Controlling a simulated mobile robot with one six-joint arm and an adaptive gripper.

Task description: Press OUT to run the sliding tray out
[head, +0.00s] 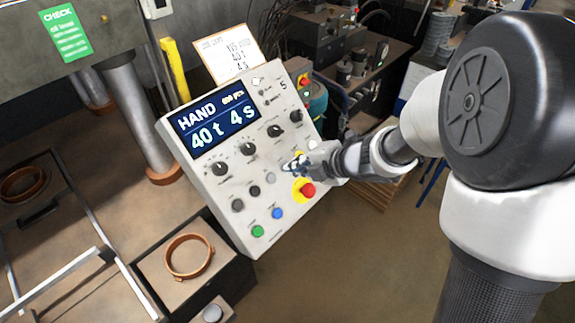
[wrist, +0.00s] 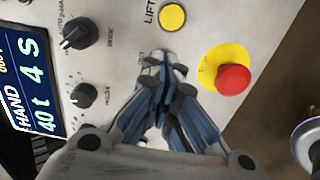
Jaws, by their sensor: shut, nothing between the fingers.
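The control panel (head: 225,195) is a tilted light-grey box with a blue display (head: 215,121) reading HAND, 40 t, 4 s. My gripper (head: 300,165) is shut and empty at the panel's right side. In the wrist view its closed fingertips (wrist: 165,66) are over the panel face, between a yellow button (wrist: 172,17) labelled LIFT and the red stop button (wrist: 234,80). They cover a small label and whatever lies beneath; touching or apart, I cannot tell. Lower on the panel are a green button (head: 258,231), a blue button (head: 277,213) and dark buttons (head: 237,205). I cannot read an OUT label.
Black knobs (wrist: 80,33) stand out from the panel near my fingers. A metal rail frame (head: 75,265) is at lower left, beside a dark block carrying a copper-coloured ring (head: 188,257). A paper card (head: 229,53) stands behind the panel. Open floor (head: 310,270) lies below right.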

